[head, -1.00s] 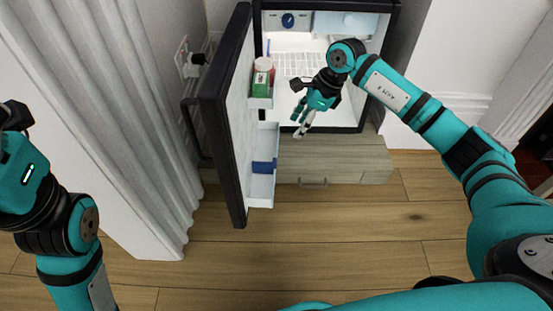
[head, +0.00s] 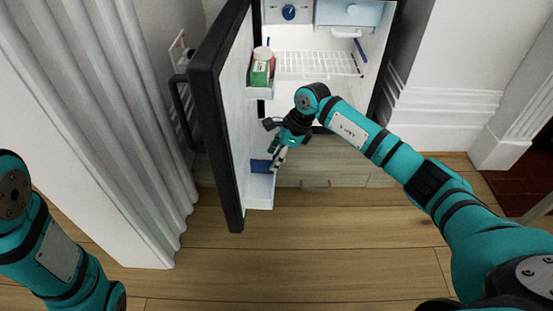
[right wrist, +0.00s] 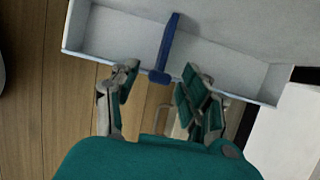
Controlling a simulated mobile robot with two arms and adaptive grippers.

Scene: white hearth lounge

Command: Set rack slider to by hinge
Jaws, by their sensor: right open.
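The blue rack slider (head: 261,166) sits across the white lower door rack (head: 260,192) on the inside of the open fridge door (head: 234,110). In the right wrist view the slider (right wrist: 167,45) stands near the middle of the rack (right wrist: 225,68). My right gripper (head: 278,160) is open beside the rack in the head view. In the right wrist view its fingers (right wrist: 160,76) are spread on either side of the slider's near end, with a gap on both sides. Part of the rack's far end is hidden behind the gripper in the head view. My left gripper is out of view.
An upper door rack (head: 261,91) holds a green carton (head: 260,74) and a white-capped jar (head: 262,53). The fridge interior has a wire shelf (head: 305,63). A wooden drawer (head: 335,174) is under the fridge. A curtain (head: 150,120) hangs left of the door. The floor in front is clear.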

